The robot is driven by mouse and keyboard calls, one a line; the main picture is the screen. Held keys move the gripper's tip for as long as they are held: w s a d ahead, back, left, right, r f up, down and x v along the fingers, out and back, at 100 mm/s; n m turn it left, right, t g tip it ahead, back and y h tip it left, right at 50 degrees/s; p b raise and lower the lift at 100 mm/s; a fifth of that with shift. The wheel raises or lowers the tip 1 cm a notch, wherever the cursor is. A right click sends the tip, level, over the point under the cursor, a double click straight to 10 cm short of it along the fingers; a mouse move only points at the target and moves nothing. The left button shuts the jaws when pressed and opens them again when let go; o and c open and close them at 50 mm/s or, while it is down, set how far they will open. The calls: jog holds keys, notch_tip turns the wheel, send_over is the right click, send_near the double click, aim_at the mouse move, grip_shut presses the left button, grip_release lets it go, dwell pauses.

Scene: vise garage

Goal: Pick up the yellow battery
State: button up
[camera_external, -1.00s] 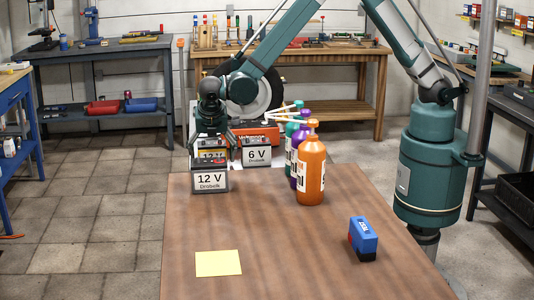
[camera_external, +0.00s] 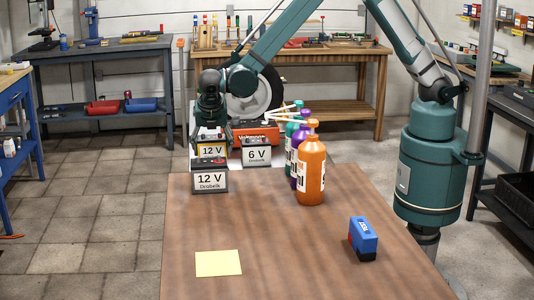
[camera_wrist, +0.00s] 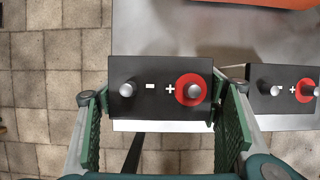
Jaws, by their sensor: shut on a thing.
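The yellow-labelled 12 V battery (camera_external: 213,152) stands behind the white-labelled 12 V battery (camera_external: 210,180) in the external view, which hides its lower part. My gripper (camera_external: 210,133) comes down on it from above, shut on its sides. In the wrist view, the held battery's black top (camera_wrist: 160,88) shows two silver terminals, a plus sign and a red ring. My gripper's green fingers (camera_wrist: 160,105) flank it left and right. The external view does not show clearly whether its base is off the surface.
A 6 V battery (camera_external: 257,153) stands close to the right; its top shows in the wrist view (camera_wrist: 285,90). An orange machine (camera_external: 258,134) is behind. Several bottles (camera_external: 311,172) stand on the wooden table (camera_external: 290,245), with a yellow note (camera_external: 218,263) and a blue block (camera_external: 363,237).

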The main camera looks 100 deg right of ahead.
aim_at(211, 136)
notch_tip(211, 136, up, 8)
jog(key=shift+f+p, duration=0.2)
jog(key=shift+p, duration=0.6)
